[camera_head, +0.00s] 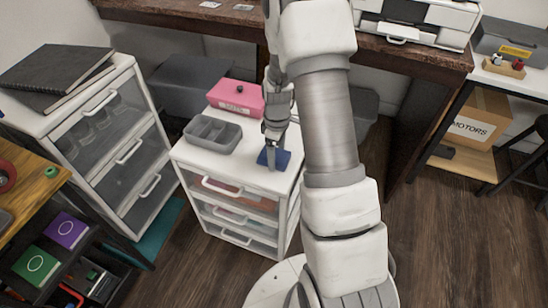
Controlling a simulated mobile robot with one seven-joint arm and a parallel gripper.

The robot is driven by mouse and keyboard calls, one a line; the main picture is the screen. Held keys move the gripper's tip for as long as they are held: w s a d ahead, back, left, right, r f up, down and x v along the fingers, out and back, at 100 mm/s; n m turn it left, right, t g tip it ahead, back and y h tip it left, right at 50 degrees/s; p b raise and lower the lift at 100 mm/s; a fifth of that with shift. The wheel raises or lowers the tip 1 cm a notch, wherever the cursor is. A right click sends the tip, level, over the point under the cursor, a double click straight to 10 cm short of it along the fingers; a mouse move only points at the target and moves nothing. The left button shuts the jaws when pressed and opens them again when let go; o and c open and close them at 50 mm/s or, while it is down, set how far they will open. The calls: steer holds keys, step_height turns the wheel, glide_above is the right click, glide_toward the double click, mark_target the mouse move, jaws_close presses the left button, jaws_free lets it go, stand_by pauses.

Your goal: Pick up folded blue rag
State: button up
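The folded blue rag (283,160) lies on the white top of a small drawer unit (225,167), near its right side. My gripper (272,164) points down at the rag, with its fingertips at or just over the cloth. The gripper and arm hide part of the rag. The fingers look like one narrow shape from this angle, so I cannot tell whether they are open or shut, or whether they touch the cloth.
A grey divided tray (212,135) and a pink box (236,99) stand on the same unit, left of and behind the rag. A taller drawer cabinet (108,130) stands at left. A dark bench with a printer (425,18) is behind. Wooden floor (450,240) is clear at right.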

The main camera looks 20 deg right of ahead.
steer(key=c, duration=1)
steer(key=shift+r+p, duration=0.95)
steer(key=shift+r, duration=1.25)
steer(key=d+r+p, duration=0.3)
steer(key=d+r, duration=0.4)
steer(key=d, duration=0.5)
step_height(320, 180, up, 5)
steer(key=m, duration=0.5)
glide_above(277, 155)
steer(key=w+a, duration=0.1)
steer(key=a, duration=0.1)
steer(key=a+r+m, duration=0.4)
steer(key=a, duration=0.4)
steer(key=s+r+p, duration=0.1)
steer(key=p, duration=0.4)
steer(key=s+r+p, duration=0.1)
steer(key=r+p, duration=0.1)
steer(key=p, duration=0.2)
steer(key=s+r+p, duration=0.1)
steer(key=r+p, duration=0.1)
steer(key=p, duration=0.3)
steer(key=shift+a+p, duration=0.1)
steer(key=shift+p, duration=0.25)
